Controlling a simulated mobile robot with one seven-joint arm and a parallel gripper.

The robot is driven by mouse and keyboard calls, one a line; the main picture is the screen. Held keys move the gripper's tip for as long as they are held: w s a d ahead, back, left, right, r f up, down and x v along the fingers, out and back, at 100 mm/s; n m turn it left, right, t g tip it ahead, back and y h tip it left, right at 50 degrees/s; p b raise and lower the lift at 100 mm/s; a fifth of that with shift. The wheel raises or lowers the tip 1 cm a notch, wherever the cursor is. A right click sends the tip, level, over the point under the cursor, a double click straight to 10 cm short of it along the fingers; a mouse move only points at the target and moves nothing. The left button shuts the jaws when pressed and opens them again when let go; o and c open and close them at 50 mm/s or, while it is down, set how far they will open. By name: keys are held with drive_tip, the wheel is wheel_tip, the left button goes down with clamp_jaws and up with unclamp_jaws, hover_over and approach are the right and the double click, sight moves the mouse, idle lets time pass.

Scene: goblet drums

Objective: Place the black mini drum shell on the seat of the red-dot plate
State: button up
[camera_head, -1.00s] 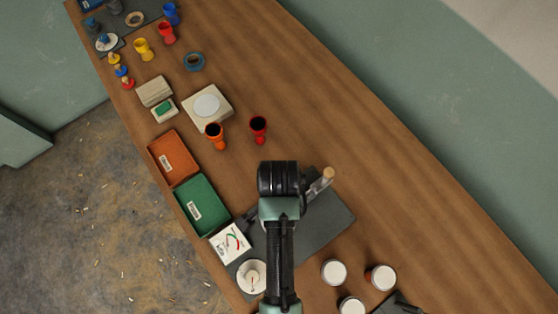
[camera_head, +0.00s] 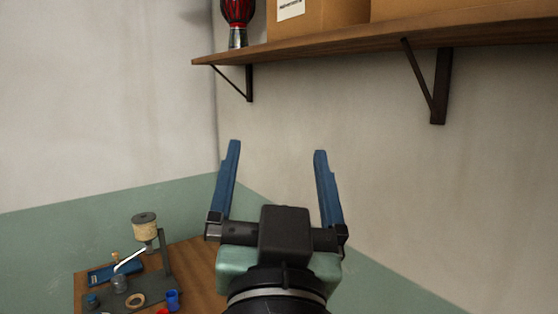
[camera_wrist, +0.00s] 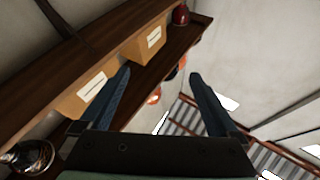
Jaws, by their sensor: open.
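My gripper (camera_head: 278,147) is open and empty, with its two blue fingers pointing up in front of the bare wall, below the shelf. In the wrist view the open fingers (camera_wrist: 160,72) point up toward the shelf and roof, with nothing between them. A small dark grey cup-shaped piece (camera_head: 119,283) stands on the far end of the bench at lower left in the head view. I cannot tell if it is the black mini drum shell. I cannot make out the red-dot plate or its seat in either current view.
A wooden shelf (camera_head: 330,48) on brackets holds cardboard boxes (camera_head: 315,20) and a red-and-black drum (camera_head: 238,12). The bench (camera_head: 205,270) carries a stand with a tan cylinder (camera_head: 145,226), a blue tray (camera_head: 103,275), a tan ring (camera_head: 135,300) and a blue cup (camera_head: 172,299).

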drive_tip(key=s+r+n+t, duration=0.1)
drive_tip(key=s+r+t, duration=0.3)
drive_tip(key=s+r, duration=0.4)
wheel_tip(320, 180, up, 2)
drive_tip(key=shift+r+n, duration=0.1)
drive_tip(key=shift+n, duration=0.3)
